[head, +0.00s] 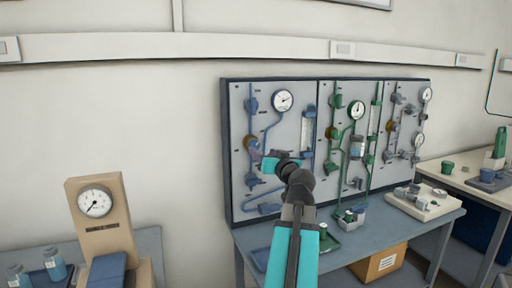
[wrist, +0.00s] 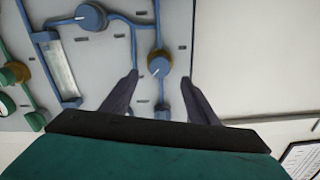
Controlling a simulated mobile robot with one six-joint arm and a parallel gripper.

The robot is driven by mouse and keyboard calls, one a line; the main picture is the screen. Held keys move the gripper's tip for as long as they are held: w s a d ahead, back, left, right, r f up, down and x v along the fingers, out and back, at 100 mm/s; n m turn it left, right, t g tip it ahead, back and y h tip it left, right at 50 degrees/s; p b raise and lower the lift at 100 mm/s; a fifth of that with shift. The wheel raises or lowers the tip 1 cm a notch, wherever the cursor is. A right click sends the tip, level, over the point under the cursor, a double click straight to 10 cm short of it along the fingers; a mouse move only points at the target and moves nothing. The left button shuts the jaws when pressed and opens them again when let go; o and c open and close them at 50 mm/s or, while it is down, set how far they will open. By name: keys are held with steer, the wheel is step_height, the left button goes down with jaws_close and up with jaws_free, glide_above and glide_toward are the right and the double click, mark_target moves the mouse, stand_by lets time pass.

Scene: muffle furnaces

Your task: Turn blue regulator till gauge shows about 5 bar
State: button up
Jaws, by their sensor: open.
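The blue regulator is a round blue knob with a white pointer mark on a brass-coloured ring; it shows in the wrist view (wrist: 159,64) and on the left panel section in the head view (head: 252,142). My gripper (head: 258,156) is at the panel, open; in the wrist view its dark fingers (wrist: 159,78) lie to either side of the regulator's near edge, with visible gaps. I cannot tell whether they reach around it in depth. The round white gauge (head: 283,100) is up and right of the regulator in the head view; its reading is too small to tell.
Green (head: 357,110) and grey (head: 426,95) sections stand to the right. A bench (head: 440,220) runs below. A beige gauge stand (head: 98,210) is at lower left.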

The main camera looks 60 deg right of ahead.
mark_target(255, 146)
steer(key=shift+p+x, duration=0.35)
steer(key=shift+x, duration=3.6)
steer(key=c, duration=1)
